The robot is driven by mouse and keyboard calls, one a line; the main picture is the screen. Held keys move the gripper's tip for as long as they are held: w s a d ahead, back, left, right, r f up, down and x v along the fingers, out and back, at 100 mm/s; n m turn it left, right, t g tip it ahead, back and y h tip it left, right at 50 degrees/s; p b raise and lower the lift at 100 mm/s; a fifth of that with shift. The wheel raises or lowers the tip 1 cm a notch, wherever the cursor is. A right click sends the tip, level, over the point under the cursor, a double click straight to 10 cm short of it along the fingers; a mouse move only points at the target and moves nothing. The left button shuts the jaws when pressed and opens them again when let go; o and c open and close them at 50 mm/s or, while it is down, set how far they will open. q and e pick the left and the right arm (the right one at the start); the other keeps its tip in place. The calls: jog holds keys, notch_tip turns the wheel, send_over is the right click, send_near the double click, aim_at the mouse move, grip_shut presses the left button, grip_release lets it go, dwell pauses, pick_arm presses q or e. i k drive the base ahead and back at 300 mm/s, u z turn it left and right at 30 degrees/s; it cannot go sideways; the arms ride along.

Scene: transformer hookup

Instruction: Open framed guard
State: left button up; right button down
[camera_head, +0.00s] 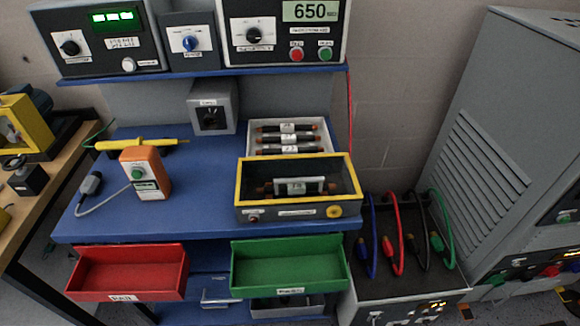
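The framed guard (345,167) is a yellow rectangular frame on top of a grey box (270,212) near the front right of the blue bench. Its frame lies flat around the box's top. Through it I see a dark interior with a labelled fuse-like cylinder (264,190) and a pale bar-shaped handle (300,180). Whether a clear pane fills the frame I cannot tell. The box front carries a small red button, a label and a round yellow piece (334,211). Neither of my grippers is in view.
Behind the guard is a white tray (252,138) of labelled cylinders. Red (130,270) and green (290,268) bins hang in front. Coloured cables (393,235) stand right. The bench's middle is clear.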

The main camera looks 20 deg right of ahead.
aim_at(347, 161)
jog(key=k, duration=0.5)
jog(key=u, duration=0.9)
jog(key=i, duration=0.95)
jog(key=z, duration=1.95)
